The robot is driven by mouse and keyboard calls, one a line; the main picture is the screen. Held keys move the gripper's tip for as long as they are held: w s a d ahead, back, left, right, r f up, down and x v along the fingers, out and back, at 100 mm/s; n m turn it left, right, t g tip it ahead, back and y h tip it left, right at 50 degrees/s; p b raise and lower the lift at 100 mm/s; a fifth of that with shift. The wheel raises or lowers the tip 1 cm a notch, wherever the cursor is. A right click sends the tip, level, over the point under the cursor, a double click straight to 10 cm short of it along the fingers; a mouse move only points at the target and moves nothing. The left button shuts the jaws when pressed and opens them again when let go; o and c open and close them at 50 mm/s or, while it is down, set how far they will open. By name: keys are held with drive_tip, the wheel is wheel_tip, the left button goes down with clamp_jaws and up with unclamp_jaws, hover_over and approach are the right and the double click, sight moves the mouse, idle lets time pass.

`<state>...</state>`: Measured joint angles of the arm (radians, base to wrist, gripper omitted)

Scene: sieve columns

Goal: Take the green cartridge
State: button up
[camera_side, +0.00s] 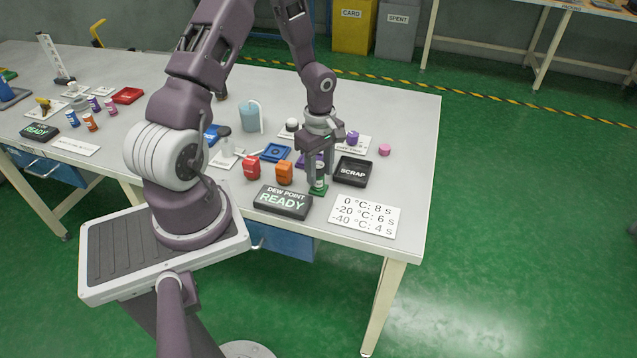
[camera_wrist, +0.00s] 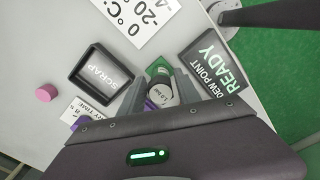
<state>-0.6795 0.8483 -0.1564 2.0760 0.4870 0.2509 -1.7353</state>
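The green cartridge (camera_side: 319,184), with a pale labelled part, stands upright on or in a small green square holder (camera_side: 318,191) near the front edge of the table. My gripper (camera_side: 319,180) points down over it, one finger on each side. In the wrist view the cartridge (camera_wrist: 161,91) lies between the fingers (camera_wrist: 162,82), with green showing beyond it. I cannot tell whether the fingers press on it or leave a small gap. The fingers partly hide it.
Orange (camera_side: 284,172) and red (camera_side: 251,167) containers stand to the left. The black SCRAP tray (camera_side: 353,171) is close on the right. The READY display (camera_side: 283,202) and the temperature card (camera_side: 365,216) lie in front. A pink cylinder (camera_side: 384,150) stands farther right.

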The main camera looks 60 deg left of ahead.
sight(320, 179)
wheel_tip(320, 179, down, 3)
drive_tip(key=shift+f, duration=0.1)
clamp_jaws()
